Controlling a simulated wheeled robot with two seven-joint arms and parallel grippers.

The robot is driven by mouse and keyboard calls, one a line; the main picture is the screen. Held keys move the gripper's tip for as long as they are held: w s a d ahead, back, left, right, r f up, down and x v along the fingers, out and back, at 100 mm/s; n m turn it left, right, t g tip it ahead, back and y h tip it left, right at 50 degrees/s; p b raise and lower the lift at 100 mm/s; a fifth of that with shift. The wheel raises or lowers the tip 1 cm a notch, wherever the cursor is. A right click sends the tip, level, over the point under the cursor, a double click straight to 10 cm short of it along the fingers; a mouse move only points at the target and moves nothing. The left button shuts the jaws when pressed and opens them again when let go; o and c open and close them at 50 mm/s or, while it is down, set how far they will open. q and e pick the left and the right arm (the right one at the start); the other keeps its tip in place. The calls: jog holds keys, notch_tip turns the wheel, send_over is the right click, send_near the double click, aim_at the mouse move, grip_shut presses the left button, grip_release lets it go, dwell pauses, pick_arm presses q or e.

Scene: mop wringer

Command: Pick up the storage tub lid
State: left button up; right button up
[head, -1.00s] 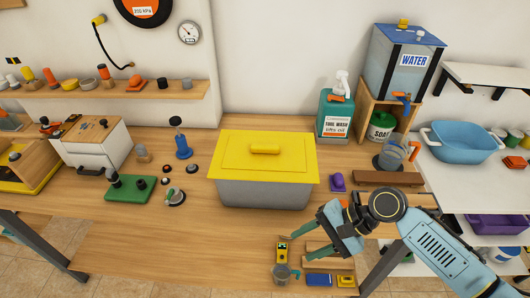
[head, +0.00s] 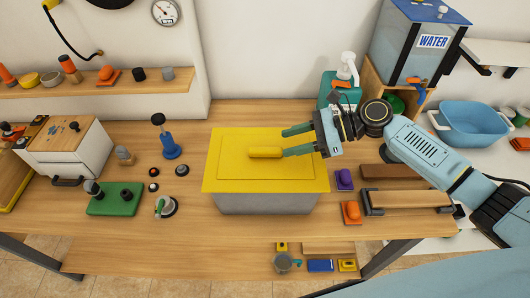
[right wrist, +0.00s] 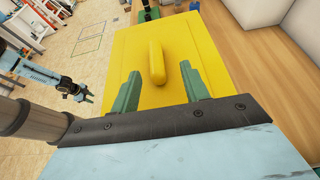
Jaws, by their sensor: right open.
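The storage tub lid (head: 230,174) is a flat yellow panel with a raised yellow bar handle (head: 265,152) at its middle. It sits on the grey storage tub (head: 265,203) on the wooden table. My right gripper (head: 283,142) is open and empty over the right part of the lid, its two green fingers pointing left toward the handle. In the right wrist view, the lid (right wrist: 135,85) fills the middle and the handle (right wrist: 157,62) lies just beyond the fingertips, between their lines. The near finger looks close to the handle's right end; contact is unclear.
A blue upright tool (head: 168,140) and a green block (head: 115,198) stand left of the tub. A purple item (head: 344,179) and an orange item (head: 351,212) sit close to its right. A teal bottle (head: 338,85) stands behind. The table front is clear.

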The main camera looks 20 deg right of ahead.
aim_at(269, 148)
jog(key=shift+w+a+f, duration=0.2)
jog(key=shift+a+f, duration=0.05)
jog(key=shift+a, duration=0.35)
jog(key=shift+a+f, duration=0.1)
jog(key=shift+a, duration=0.1)
jog(key=shift+a+f+p, duration=0.2)
jog(key=shift+a+p, duration=0.1)
jog(key=shift+a, duration=0.4)
jog(key=x, duration=0.3)
jog(key=shift+a+p, duration=0.3)
jog(key=shift+p, duration=0.05)
jog(key=shift+a+f, duration=0.2)
pick_arm(q)
jog(key=shift+w+r, duration=0.75)
jog(key=shift+w, duration=0.3)
pick_arm(e)
grip_shut()
